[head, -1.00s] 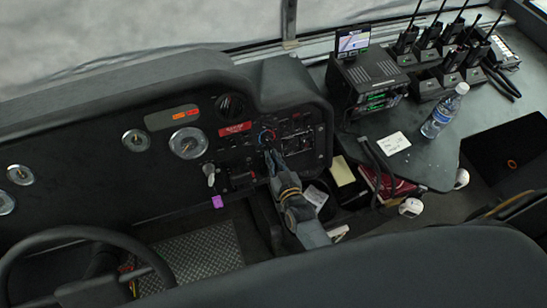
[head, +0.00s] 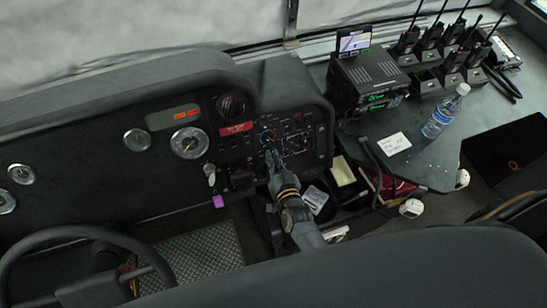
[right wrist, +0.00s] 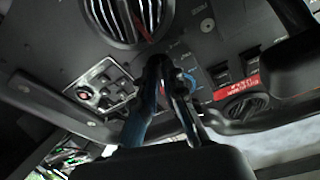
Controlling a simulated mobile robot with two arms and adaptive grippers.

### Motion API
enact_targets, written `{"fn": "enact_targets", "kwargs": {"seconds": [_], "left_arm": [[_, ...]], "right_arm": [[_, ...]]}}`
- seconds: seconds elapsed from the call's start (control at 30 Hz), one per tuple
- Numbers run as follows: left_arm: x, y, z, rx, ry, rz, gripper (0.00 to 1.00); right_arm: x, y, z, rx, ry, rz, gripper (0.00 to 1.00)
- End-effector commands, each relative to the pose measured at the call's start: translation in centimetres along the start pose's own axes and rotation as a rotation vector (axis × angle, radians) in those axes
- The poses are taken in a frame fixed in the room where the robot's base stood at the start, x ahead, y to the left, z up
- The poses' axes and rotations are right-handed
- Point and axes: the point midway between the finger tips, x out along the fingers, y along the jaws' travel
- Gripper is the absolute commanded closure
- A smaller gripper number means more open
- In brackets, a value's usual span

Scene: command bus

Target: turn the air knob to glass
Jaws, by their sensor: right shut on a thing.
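My right gripper (head: 273,152) reaches up to the dashboard panel (head: 305,160), its fingers closed at the lower edge of a round dial with a red and blue ring (head: 266,135). In the right wrist view, which looks upside down, the fingertips (right wrist: 165,65) are shut on a small dark knob that they mostly hide. The blue arc of the dial (right wrist: 188,80) shows just behind the right finger. The knob's pointer and the mark it points at are hidden. My left gripper is not in view.
A red label (head: 235,128) and a round vent (head: 231,105) are left of the dial. A steering wheel (head: 60,236) is at lower left. A radio unit (head: 372,80), walkie-talkies (head: 450,60) and a water bottle (head: 438,115) stand on the right-hand console.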

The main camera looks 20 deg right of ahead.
Motion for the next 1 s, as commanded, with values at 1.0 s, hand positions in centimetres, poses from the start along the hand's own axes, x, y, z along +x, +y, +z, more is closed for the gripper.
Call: {"fn": "enact_targets", "kwargs": {"seconds": [1.0], "left_arm": [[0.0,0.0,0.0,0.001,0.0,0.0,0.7]], "right_arm": [[-8.3,0.0,0.2,0.0,-0.004,0.001,0.67]]}}
